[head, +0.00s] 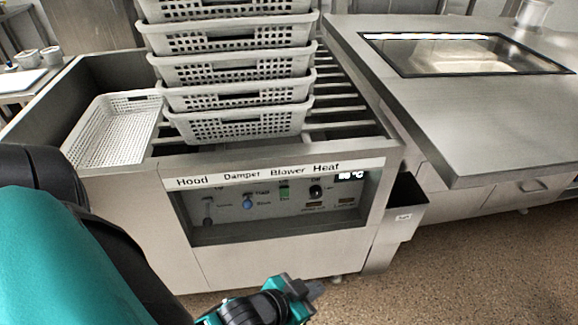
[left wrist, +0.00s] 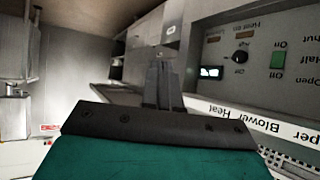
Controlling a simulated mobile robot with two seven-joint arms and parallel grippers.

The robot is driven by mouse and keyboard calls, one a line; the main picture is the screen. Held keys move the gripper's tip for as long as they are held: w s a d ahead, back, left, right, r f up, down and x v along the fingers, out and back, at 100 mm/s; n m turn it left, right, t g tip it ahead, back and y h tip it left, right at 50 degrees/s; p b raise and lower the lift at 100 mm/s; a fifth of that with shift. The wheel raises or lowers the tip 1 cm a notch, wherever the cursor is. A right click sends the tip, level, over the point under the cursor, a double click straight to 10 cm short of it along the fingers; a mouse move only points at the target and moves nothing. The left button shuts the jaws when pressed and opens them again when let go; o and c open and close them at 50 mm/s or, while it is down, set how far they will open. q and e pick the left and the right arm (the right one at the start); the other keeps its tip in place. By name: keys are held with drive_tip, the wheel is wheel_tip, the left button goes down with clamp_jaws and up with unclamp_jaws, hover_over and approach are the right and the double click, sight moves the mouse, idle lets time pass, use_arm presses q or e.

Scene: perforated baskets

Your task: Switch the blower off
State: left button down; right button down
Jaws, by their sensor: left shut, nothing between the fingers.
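The blower switch (head: 284,194) is a small green switch under the word Blower on the control panel (head: 222,212). An On label shows beneath it. It also shows upside down in the left wrist view, as a green rectangle (left wrist: 278,60). I cannot tell which way the switch is set. My left gripper (head: 316,289) is low in front of the cabinet, below the panel and apart from it. Its fingers (left wrist: 160,82) are together and empty in the left wrist view. My right gripper is in neither view.
Beside the switch are a blue damper knob (head: 248,201), a black heat knob (head: 316,191) and a display (head: 349,177). The panel sits recessed in a frame. Stacked perforated baskets (head: 240,124) stand above. A grey bin (head: 405,215) hangs at right. Floor ahead is clear.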

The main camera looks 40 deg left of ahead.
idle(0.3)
use_arm(q)
drive_tip(key=w+a+f+m+g+y+b, duration=0.25)
drive_tip(key=w+a+f+m+y, duration=0.35)
drive_tip(key=m, duration=0.7)
drive_tip(key=w+a+r+m+y+b, duration=0.2)
drive_tip(key=w+a+m+y, duration=0.4)
drive_tip(key=a+m, duration=0.3)
drive_tip(key=shift+a+r+m, duration=0.25)
drive_tip(key=shift+r+m, duration=0.25)
drive_tip(key=shift+m, duration=0.3)
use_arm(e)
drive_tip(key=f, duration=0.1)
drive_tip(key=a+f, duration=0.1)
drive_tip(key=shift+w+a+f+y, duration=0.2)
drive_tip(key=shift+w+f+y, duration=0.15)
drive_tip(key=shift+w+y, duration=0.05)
use_arm(q)
drive_tip(key=shift+w, duration=0.1)
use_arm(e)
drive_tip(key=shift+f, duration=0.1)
